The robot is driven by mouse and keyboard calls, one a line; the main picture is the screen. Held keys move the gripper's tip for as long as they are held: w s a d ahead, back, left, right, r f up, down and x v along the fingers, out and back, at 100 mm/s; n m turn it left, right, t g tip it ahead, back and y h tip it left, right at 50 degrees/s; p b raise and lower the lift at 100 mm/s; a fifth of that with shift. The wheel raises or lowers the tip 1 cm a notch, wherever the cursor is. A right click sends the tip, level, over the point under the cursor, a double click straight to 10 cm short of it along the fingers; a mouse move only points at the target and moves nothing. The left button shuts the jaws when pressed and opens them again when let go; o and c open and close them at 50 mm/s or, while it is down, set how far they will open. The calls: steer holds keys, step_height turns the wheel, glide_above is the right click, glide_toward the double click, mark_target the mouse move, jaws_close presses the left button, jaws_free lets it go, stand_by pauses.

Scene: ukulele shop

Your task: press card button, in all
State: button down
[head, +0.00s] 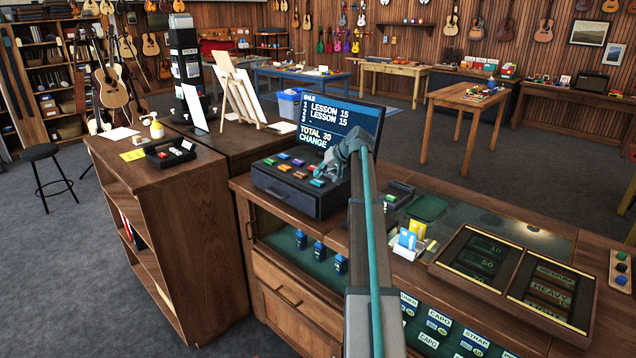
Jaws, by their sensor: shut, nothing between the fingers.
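The cash register (290,190) is a dark box on the counter with several coloured buttons on its sloped top, among them purple, orange, red and teal ones. Their labels are too small to read, so I cannot tell which is the card button. The register's screen (338,118) reads SALE, two lines of LESSON 15, TOTAL 30 and CHANGE. My gripper (321,174) is shut and empty, at the right end of the buttons, close to a teal button (316,183). I cannot tell whether it touches the keys. My gripper and arm hide part of the register's right side.
Right of my arm, the counter bears a holder with cards (409,239), a green mat (428,208) and dark display trays (482,256).

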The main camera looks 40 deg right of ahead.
mark_target(320, 181)
steer(key=shift+f, duration=0.2)
stand_by(0.6)
steer(key=shift+f, duration=0.25)
steer(key=shift+f+b, duration=0.45)
stand_by(0.8)
steer(key=shift+r, duration=0.1)
steer(key=shift+r+p, duration=0.35)
steer(key=shift+r, duration=0.45)
steer(key=shift+r+p, duration=1)
steer(key=shift+r, duration=1.5)
